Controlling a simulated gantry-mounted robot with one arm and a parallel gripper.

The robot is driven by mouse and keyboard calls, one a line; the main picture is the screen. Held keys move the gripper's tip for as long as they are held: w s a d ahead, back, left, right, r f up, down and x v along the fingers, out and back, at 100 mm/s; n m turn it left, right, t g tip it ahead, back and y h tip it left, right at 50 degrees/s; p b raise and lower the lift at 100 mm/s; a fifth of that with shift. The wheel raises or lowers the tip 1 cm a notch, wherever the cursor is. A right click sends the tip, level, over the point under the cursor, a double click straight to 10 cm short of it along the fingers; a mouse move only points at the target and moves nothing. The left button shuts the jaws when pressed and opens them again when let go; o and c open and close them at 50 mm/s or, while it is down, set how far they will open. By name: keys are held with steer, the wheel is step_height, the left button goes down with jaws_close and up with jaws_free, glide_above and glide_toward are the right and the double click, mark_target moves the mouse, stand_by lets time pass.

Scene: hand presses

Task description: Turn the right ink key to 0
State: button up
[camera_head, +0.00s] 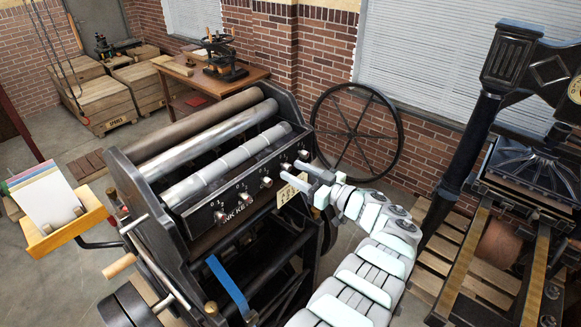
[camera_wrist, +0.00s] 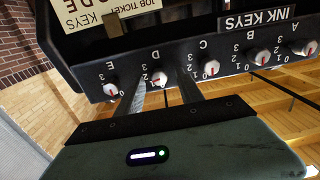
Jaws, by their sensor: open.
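The black ink-key panel (camera_head: 232,209) runs along the front of the press, with a row of small round keys. In the wrist view it appears upside down, its keys lettered E to A from left to right. The rightmost key in the head view is E (camera_head: 303,155), which also shows in the wrist view (camera_wrist: 110,90). Key D (camera_wrist: 160,78) is white with a red mark. My gripper (camera_head: 301,172) is open at the panel's right end, its fingers (camera_wrist: 162,90) on either side of key D. I cannot tell whether they touch it. The exact key settings are too small to read surely.
A cream job ticket (camera_wrist: 88,14) is fixed to the press beside the panel. A large black flywheel (camera_head: 357,132) stands behind my arm. A second press (camera_head: 541,165) stands at right.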

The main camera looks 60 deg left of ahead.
steer(key=shift+x, duration=1.1)
steer(key=shift+c, duration=0.4)
jaws_close()
